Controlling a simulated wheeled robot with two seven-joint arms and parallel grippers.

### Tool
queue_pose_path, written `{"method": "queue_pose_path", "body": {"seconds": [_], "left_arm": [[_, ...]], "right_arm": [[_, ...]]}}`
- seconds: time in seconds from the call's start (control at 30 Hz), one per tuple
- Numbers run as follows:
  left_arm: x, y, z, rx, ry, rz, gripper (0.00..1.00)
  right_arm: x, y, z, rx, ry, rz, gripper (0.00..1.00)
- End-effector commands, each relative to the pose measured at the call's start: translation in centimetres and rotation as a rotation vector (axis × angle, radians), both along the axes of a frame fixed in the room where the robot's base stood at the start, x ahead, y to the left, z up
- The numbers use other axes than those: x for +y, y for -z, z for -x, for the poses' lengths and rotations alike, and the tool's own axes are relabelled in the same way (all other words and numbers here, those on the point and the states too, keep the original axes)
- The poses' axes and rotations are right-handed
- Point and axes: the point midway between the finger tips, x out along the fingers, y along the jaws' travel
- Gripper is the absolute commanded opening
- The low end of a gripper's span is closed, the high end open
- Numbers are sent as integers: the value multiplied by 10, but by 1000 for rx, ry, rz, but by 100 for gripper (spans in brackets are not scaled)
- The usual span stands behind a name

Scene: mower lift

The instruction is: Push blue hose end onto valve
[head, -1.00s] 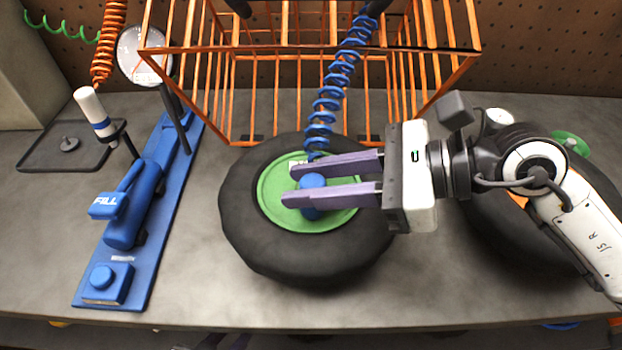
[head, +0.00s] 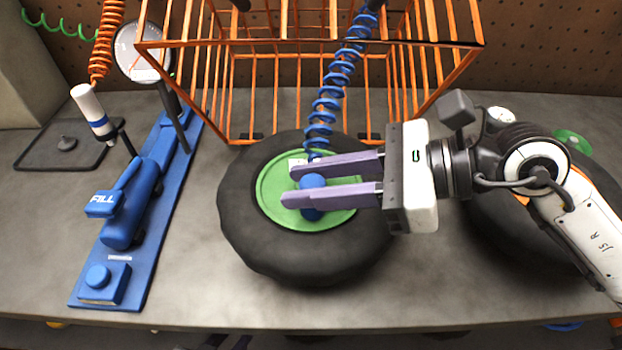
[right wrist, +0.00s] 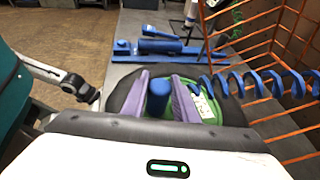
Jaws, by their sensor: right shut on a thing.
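The blue hose end (head: 313,181) sits between the purple fingers of my right gripper (head: 290,186), over the green hub (head: 275,205) of the near black tire (head: 245,235). My right gripper is shut on it. In the right wrist view the hose end (right wrist: 158,96) is an upright blue cylinder between the fingers (right wrist: 157,95). The blue coiled hose (head: 325,103) runs from it up to the orange cage. The valve does not show; the hose end and fingers cover that spot, so I cannot tell if they touch.
The orange wire cage (head: 232,100) stands behind the tire. A blue board (head: 140,255) with a FILL handle (head: 103,204) and gauge (head: 138,52) lies left. A second tire (head: 480,235) is under my right arm. Bare bench lies between board and tire.

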Motion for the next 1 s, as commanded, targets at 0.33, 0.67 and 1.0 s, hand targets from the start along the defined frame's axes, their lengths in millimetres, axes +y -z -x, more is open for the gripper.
{"method": "queue_pose_path", "body": {"seconds": [0.33, 0.67, 1.0], "left_arm": [[0, 8, 0, -1, 0, 0, 30], [0, 8, -1, -1, 0, 0, 30], [0, 10, -1, -2, 0, 0, 30]], "right_arm": [[0, 8, 0, 0, 0, -1, 0], [0, 8, 0, 0, 0, -1, 34], [-7, 7, 0, 0, 2, 1, 34]]}}
